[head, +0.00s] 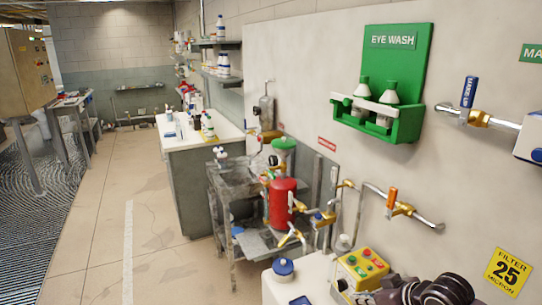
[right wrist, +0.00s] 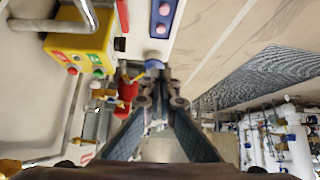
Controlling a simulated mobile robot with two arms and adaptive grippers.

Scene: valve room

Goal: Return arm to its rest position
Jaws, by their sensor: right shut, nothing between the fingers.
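My right arm and gripper (head: 428,291) show as a dark shape at the bottom right of the head view, in front of the wall and beside the yellow control box. In the right wrist view the fingers of the right gripper (right wrist: 160,100) come together and are shut with nothing between them. Their tips point away from the camera over the work area, and I see no contact with anything. My left gripper does not show in either view.
A yellow button box (head: 359,270) stands close left of my right gripper. A red tank (head: 281,203) stands on a metal cart behind it. Wall pipes with an orange-handled valve (head: 391,198) and a blue-handled valve (head: 469,93) run at right. Open floor (head: 160,240) lies at left.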

